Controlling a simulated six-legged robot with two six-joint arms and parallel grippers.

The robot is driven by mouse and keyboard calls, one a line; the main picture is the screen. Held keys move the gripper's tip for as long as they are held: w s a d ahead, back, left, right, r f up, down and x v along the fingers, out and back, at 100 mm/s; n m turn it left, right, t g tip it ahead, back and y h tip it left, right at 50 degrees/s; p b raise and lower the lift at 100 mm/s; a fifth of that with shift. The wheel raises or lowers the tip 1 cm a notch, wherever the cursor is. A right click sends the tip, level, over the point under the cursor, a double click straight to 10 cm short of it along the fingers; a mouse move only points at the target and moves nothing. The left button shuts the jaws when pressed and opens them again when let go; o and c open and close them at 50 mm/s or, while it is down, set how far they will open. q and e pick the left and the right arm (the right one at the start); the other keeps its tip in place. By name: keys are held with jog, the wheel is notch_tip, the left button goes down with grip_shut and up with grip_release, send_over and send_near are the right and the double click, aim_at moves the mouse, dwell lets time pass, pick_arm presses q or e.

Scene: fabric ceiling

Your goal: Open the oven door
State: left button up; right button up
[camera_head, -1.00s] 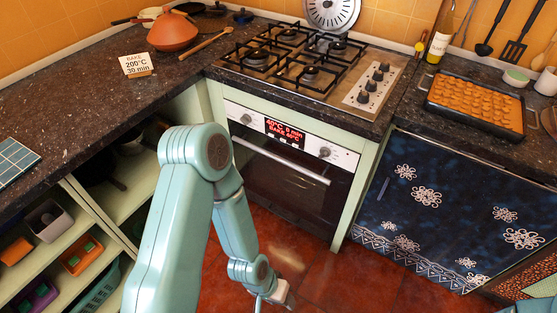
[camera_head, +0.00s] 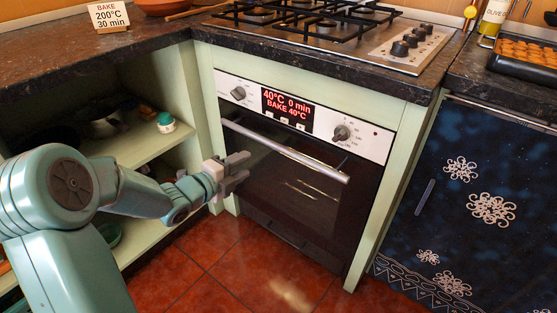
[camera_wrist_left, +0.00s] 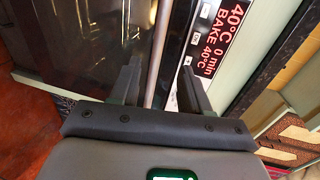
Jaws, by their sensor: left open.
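The oven door (camera_head: 300,205) is closed, with dark glass and a silver bar handle (camera_head: 290,152) across its top. The door also shows in the wrist view (camera_wrist_left: 90,40). My left gripper (camera_head: 240,168) is open in front of the left part of the door, just below the handle's left end. In the wrist view the handle (camera_wrist_left: 161,50) runs between the two dark fingers of the gripper (camera_wrist_left: 160,88). I cannot tell whether it lies within the jaws or beyond the tips. My right gripper is not in view.
The control panel (camera_head: 320,118) above the door has two knobs and a red display reading 40°C, BAKE. Open shelves (camera_head: 150,145) stand left, a dark blue patterned cabinet (camera_head: 455,200) right. The stove top (camera_head: 330,35) is above. The tiled floor (camera_head: 215,265) in front is clear.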

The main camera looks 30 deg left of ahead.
aim_at(275, 148)
pick_arm(q)
jog(key=b+x, duration=0.2)
jog(key=x, duration=1.3)
jog(key=shift+w+f+b, duration=0.1)
jog(key=shift+w+b, duration=0.15)
jog(key=shift+b, duration=0.15)
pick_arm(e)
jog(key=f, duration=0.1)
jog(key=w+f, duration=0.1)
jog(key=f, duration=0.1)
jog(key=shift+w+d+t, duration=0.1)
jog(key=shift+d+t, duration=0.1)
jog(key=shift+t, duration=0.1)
pick_arm(q)
grip_shut()
